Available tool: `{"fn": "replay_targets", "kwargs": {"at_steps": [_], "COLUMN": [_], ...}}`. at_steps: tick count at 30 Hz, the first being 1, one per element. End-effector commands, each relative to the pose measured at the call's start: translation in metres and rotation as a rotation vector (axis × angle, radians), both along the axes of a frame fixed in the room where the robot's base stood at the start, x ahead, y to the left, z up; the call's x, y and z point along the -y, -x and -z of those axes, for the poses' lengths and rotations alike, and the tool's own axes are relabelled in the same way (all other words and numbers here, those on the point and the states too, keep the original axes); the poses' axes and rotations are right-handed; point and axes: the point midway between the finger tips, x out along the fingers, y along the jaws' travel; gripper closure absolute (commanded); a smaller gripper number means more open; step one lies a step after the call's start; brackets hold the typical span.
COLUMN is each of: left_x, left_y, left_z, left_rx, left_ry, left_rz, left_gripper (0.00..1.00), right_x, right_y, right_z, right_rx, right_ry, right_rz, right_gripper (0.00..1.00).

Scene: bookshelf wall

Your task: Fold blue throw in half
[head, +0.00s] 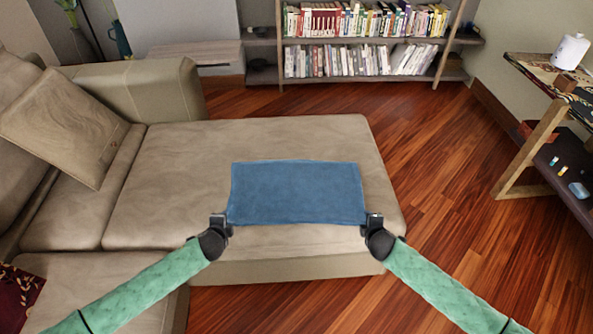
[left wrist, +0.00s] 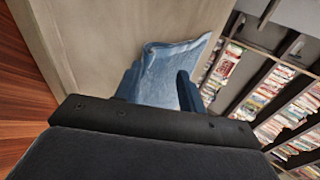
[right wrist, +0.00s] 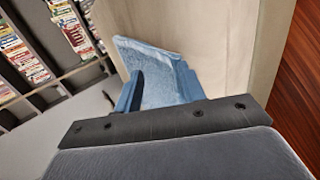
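The blue throw (head: 296,193) lies spread as a flat rectangle on the beige sofa seat (head: 180,190). My left gripper (head: 222,222) is at its near left corner. My right gripper (head: 372,223) is at its near right corner. In the left wrist view the throw (left wrist: 165,72) shows between and beyond the left fingers (left wrist: 158,95), which stand apart. In the right wrist view the throw (right wrist: 160,75) likewise shows between and beyond the right fingers (right wrist: 160,92), also apart. Whether the fingertips touch the cloth is hard to see.
A beige cushion (head: 62,128) leans on the sofa back at the left. A dark red patterned cloth (head: 18,295) lies at the lower left. A bookshelf (head: 365,42) stands at the back, and a side table (head: 540,75) at the right. Wooden floor (head: 440,150) is clear between them.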

Motion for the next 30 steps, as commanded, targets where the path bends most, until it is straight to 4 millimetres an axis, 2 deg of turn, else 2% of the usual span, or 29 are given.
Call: {"fn": "replay_targets", "kwargs": {"at_steps": [7, 14, 30], "left_x": [0.0, 0.0, 0.0], "left_y": [0.002, 0.013, 0.056], "left_z": [-0.006, -0.033, -0.085], "left_rx": [0.001, 0.001, 0.001], "left_ry": [0.0, 0.001, 0.001], "left_rz": [0.0, 0.002, 0.0], "left_gripper": [0.6, 0.6, 0.6], "right_x": [0.0, 0.0, 0.0], "right_y": [0.002, 0.014, 0.056], "right_z": [-0.006, -0.033, -0.085], "right_rx": [0.0, 0.0, -0.001], "right_ry": [0.0, 0.001, 0.0], "right_rz": [0.0, -0.001, 0.0], "right_gripper": [0.6, 0.6, 0.6]}}
